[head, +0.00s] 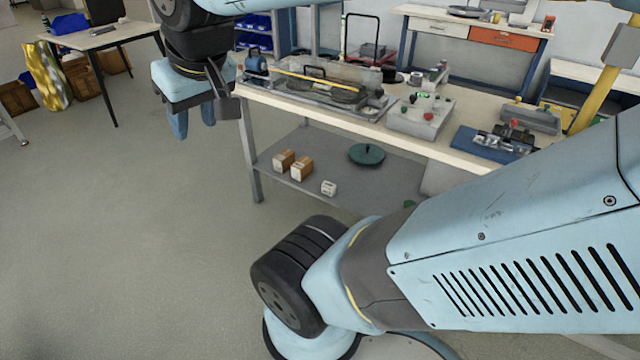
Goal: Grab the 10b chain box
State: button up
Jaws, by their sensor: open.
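Two small brown boxes with pale faces, the left one (284,160) and the right one (302,168), sit side by side on the lower shelf (345,200) of the workbench. A smaller white box (328,188) lies to their right on the same shelf. No label can be read, so I cannot tell which is the 10b chain box. My gripper (193,122) hangs in the air with its two blue fingers pointing down. It is open and looks empty. In the picture it is left of the bench, above and left of the boxes, and apart from them.
A dark green disc (367,154) lies further right on the shelf. The benchtop (390,125) overhangs the shelf and carries trays and devices. A metal bench leg (249,155) stands left of the boxes. The floor (120,230) to the left is clear.

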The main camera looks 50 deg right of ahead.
aim_at(283, 161)
jog(key=z, duration=1.6)
jog(key=k, duration=0.9)
jog(key=i, duration=0.9)
jog(key=u, duration=0.1)
